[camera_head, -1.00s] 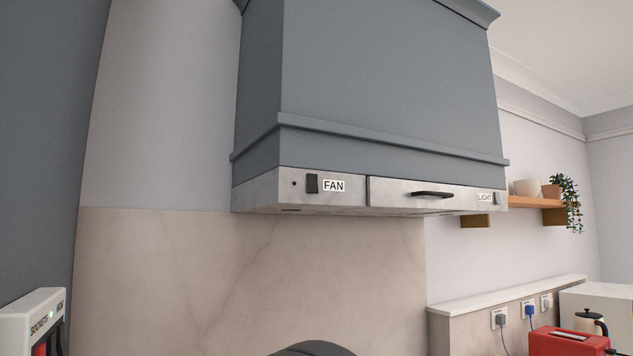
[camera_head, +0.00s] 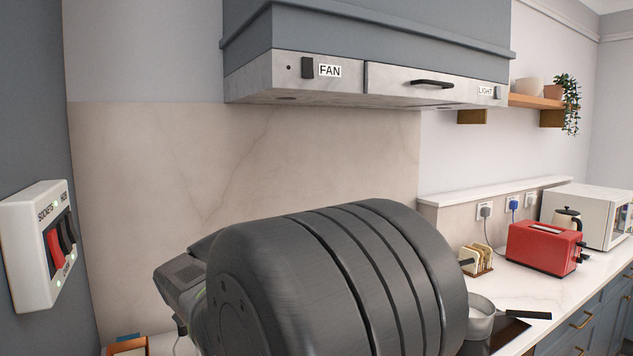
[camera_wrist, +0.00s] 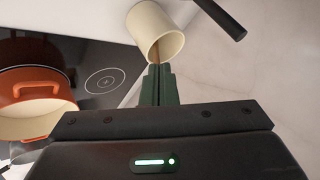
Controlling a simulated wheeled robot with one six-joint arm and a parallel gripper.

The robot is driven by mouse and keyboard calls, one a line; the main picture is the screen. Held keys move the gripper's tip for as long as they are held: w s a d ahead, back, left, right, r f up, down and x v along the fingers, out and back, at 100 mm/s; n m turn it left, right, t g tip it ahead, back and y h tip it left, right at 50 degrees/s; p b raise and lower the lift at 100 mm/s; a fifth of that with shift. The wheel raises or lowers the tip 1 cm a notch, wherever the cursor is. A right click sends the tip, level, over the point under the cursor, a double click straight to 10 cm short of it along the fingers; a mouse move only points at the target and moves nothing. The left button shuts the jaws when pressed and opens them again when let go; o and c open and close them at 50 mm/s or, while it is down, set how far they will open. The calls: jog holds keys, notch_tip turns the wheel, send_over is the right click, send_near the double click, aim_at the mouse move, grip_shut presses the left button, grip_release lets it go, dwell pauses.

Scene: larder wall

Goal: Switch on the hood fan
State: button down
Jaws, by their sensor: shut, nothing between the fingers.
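The hood (camera_head: 390,25) is blue-grey with a pale metal front strip at the top of the head view. A dark rocker switch (camera_head: 307,68) sits on this strip, left of a FAN label (camera_head: 330,71). A small dark dot, apparently an unlit lamp, is left of the switch. A LIGHT switch (camera_head: 498,92) is at the strip's right end. My gripper (camera_wrist: 158,72) is shut and empty in the wrist view, its fingertips near a cream pot's mouth. The hood is not in the wrist view. My dark arm fills the lower middle of the head view, below the hood; the fingers do not show there.
A wall panel (camera_head: 42,243) with a red and a dark rocker and green lights is at left. The cream pot (camera_wrist: 156,32), an orange pan (camera_wrist: 35,95) and a black hob (camera_wrist: 95,60) lie below my gripper. A red toaster (camera_head: 543,247) and a saucepan (camera_head: 481,325) stand at right.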

aim_at(308, 69)
jog(key=w+d+r+t+y, duration=0.1)
jog(key=w+d+r+t, duration=0.35)
jog(key=d+r, duration=0.5)
jog(key=w+d+r+t+y, duration=0.1)
jog(key=w+d+r+t, duration=0.2)
jog(key=d+r+t, duration=0.65)
jog(key=s+d+r+n+y, duration=0.3)
jog(key=s+r, duration=0.4)
jog(key=r, duration=0.3)
jog(key=s+d+r+n+y+p, duration=0.1)
jog(key=s+d+r+n+y, duration=0.2)
jog(key=r, duration=0.7)
jog(key=s+n+y, duration=0.2)
jog(key=s+n, duration=0.1)
jog(key=n, duration=0.1)
jog(key=shift+s+d+n+y, duration=0.3)
jog(key=shift+s+d+n, duration=0.05)
jog(key=shift+n, duration=0.05)
jog(key=shift+p, duration=0.3)
